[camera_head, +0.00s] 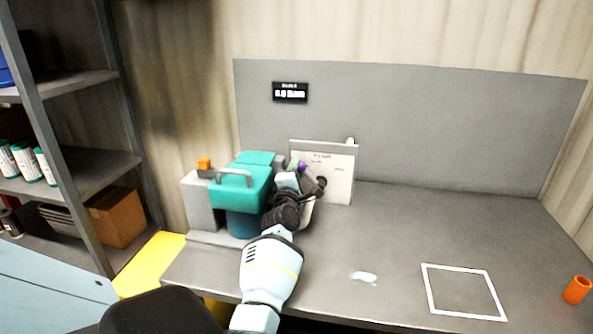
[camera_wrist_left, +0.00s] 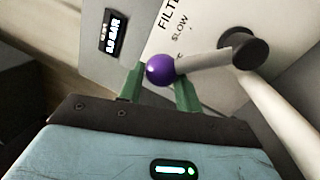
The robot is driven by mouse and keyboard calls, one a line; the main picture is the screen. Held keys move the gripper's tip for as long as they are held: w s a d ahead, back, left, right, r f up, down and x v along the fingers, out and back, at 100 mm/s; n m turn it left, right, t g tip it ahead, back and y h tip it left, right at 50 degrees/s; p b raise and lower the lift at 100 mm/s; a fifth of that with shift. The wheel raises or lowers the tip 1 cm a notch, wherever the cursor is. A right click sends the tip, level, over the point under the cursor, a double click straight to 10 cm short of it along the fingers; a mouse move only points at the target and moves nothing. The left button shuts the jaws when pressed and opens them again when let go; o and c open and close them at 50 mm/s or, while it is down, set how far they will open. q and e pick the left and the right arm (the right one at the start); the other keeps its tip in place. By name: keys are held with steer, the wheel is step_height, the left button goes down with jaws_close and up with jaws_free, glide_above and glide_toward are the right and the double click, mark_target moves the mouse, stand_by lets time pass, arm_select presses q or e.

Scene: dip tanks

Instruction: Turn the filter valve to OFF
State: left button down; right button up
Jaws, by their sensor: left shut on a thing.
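The filter valve has a grey lever (camera_wrist_left: 205,60) with a purple ball knob (camera_wrist_left: 160,69) at its end and a dark round hub (camera_wrist_left: 236,49). My left gripper (camera_wrist_left: 158,84) is shut on the purple knob, its green fingers on either side of it. In the head view the purple knob (camera_head: 301,166) shows just past my left gripper (camera_head: 292,177), in front of the white panel (camera_head: 333,170). The panel lettering shows "FILT" and "SLOW" in the wrist view; the rest is cut off or covered. My right gripper is not in view.
A teal pump unit (camera_head: 243,185) with a handle stands left of my left gripper. A black pressure display (camera_head: 290,92) is on the grey back board. A small puddle (camera_head: 364,276), a white square outline (camera_head: 463,292) and an orange cup (camera_head: 577,290) are on the bench's right side.

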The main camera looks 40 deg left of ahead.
arm_select(q)
steer(key=shift+w+d+f, duration=0.1)
steer(key=shift+d+f, duration=0.2)
steer(key=shift+f, duration=0.25)
steer(key=c, duration=1.1)
jaws_free()
steer(key=shift+c, duration=0.2)
steer(key=shift+o, duration=0.7)
steer(key=shift+r, duration=0.3)
steer(key=shift+a, duration=0.1)
steer(key=v, duration=0.7)
steer(key=shift+s+d+p, duration=0.25)
steer(key=shift+s+p, duration=0.05)
steer(key=shift+s, duration=0.05)
